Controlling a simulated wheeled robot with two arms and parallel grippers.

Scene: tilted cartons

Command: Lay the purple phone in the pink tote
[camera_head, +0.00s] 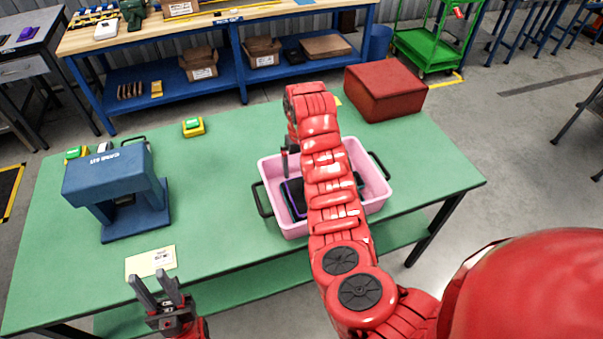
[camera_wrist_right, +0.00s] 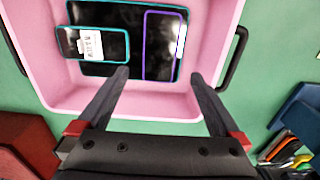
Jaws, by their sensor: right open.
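The purple phone (camera_wrist_right: 161,50), dark-screened with a purple rim, lies inside the pink tote (camera_wrist_right: 95,104), over the right part of a large black tablet (camera_wrist_right: 112,18). It also shows in the head view (camera_head: 296,196), partly hidden by my right arm. The pink tote (camera_head: 375,186) stands on the green table with its black handles at the sides. My right gripper (camera_wrist_right: 160,75) is open and empty above the tote, its fingertips apart from the phone. My left gripper (camera_head: 153,281) is open and empty near the table's front edge.
A teal-rimmed phone (camera_wrist_right: 78,43) with a white label lies in the tote too. A red box (camera_head: 385,90) stands behind the tote at right. A blue stand (camera_head: 115,180) and a paper card (camera_head: 150,262) are at left. The green table between is clear.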

